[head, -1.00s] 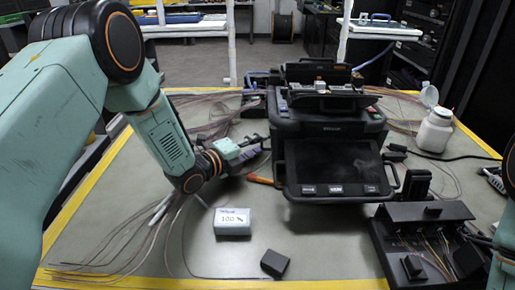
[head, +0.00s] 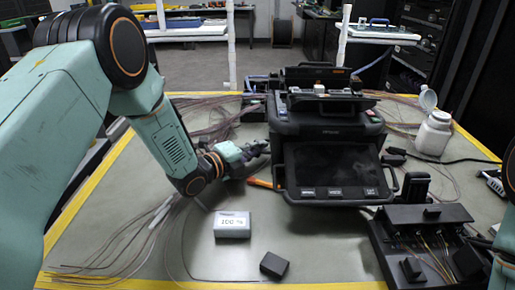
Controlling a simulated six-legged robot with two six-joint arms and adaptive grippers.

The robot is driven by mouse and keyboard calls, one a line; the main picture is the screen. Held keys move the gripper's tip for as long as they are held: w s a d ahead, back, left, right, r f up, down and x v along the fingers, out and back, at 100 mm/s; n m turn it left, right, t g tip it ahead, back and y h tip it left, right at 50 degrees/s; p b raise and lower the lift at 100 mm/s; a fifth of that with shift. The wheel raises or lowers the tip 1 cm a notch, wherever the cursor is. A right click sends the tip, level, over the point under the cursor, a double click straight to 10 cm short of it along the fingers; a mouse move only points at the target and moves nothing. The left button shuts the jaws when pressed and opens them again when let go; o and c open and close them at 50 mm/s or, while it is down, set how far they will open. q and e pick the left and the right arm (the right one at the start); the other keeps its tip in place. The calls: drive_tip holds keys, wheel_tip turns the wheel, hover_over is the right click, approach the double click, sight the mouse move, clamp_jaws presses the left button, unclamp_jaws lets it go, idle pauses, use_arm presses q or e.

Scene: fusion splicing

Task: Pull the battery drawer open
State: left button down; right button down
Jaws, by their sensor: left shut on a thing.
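The black fusion splicer (head: 330,125) stands on the grey table with its screen (head: 335,165) tilted toward me. My left gripper (head: 261,149) reaches the splicer's left side from the left. Its jaws are shut on a small part at that side, where the battery drawer sits. The fingers and the splicer's body hide most of the drawer, so I cannot tell how far out it is. My right gripper is out of view; only a bit of my right arm shows at the right edge.
A white box marked 100 (head: 232,223) and a small black block (head: 274,264) lie in front. A black fibre tray (head: 425,214) stands at the right, near a white bottle (head: 434,133). Loose fibres (head: 120,240) spread at the left. An orange tool (head: 262,183) lies below my gripper.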

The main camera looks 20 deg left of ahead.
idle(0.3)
use_arm(q)
drive_tip(key=a+p, duration=0.1)
drive_tip(key=a, duration=0.1)
drive_tip(key=s+a+p, duration=0.1)
drive_tip(key=a, duration=0.2)
drive_tip(key=s+a+p, duration=0.1)
drive_tip(key=a, duration=0.2)
drive_tip(key=shift+a+r, duration=0.1)
drive_tip(key=shift+r, duration=0.1)
drive_tip(key=shift+s+a, duration=0.15)
drive_tip(key=shift+a, duration=0.15)
drive_tip(key=c, duration=1.5)
unclamp_jaws()
drive_tip(key=shift+f, duration=0.15)
drive_tip(key=shift+o, duration=0.2)
drive_tip(key=shift+s, duration=0.1)
